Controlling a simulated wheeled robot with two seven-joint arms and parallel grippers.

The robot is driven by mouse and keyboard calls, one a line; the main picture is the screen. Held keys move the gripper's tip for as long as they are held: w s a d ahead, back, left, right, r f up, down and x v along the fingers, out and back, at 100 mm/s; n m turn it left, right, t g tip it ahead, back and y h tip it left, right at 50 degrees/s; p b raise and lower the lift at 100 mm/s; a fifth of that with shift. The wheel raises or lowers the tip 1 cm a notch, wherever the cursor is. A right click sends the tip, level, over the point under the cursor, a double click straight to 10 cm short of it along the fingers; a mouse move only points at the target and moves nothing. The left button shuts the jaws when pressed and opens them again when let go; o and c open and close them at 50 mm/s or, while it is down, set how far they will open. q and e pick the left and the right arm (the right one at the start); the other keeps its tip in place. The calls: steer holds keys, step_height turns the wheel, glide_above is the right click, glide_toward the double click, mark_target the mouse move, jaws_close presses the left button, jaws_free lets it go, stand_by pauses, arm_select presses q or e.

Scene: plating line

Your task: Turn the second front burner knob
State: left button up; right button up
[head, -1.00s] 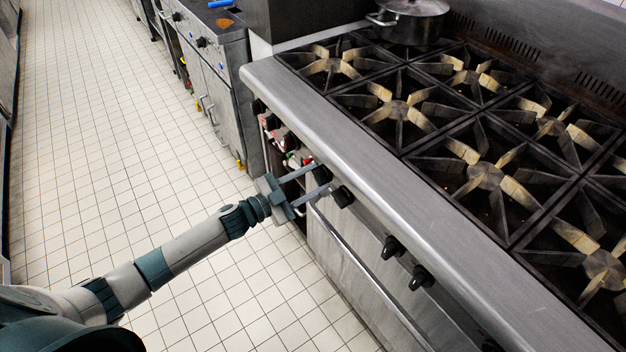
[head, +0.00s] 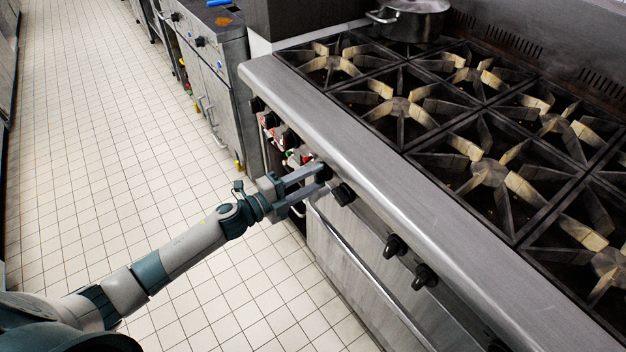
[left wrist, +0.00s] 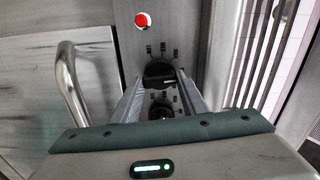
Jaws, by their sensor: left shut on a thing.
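My left gripper (head: 322,173) reaches in from the left to the front panel of the stove. Its two fingers are shut on a black burner knob (left wrist: 158,73), one finger on each side. In the head view the fingertips mostly hide this knob. A second black knob (head: 343,194) sits just to the right of the fingers, apart from them. In the left wrist view another black knob (left wrist: 160,111) shows between the fingers, closer to the palm. My right gripper is not in view.
The stove's steel front ledge (head: 400,190) overhangs the knobs. More black knobs (head: 395,246) continue along the panel. An oven door handle (head: 350,255) runs below. A red indicator (left wrist: 142,20) is beside the gripped knob. A pot (head: 412,20) stands at the back. The tiled floor is clear.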

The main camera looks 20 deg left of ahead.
arm_select(q)
steer(key=shift+m, duration=0.6)
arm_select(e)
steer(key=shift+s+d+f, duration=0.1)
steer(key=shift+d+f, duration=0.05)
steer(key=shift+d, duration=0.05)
arm_select(q)
steer(key=o, duration=1)
steer(key=shift+o, duration=0.2)
steer(key=shift+b+v, duration=0.35)
steer(key=shift+v, duration=0.45)
steer(key=b+v, duration=0.3)
steer(key=v, duration=1.3)
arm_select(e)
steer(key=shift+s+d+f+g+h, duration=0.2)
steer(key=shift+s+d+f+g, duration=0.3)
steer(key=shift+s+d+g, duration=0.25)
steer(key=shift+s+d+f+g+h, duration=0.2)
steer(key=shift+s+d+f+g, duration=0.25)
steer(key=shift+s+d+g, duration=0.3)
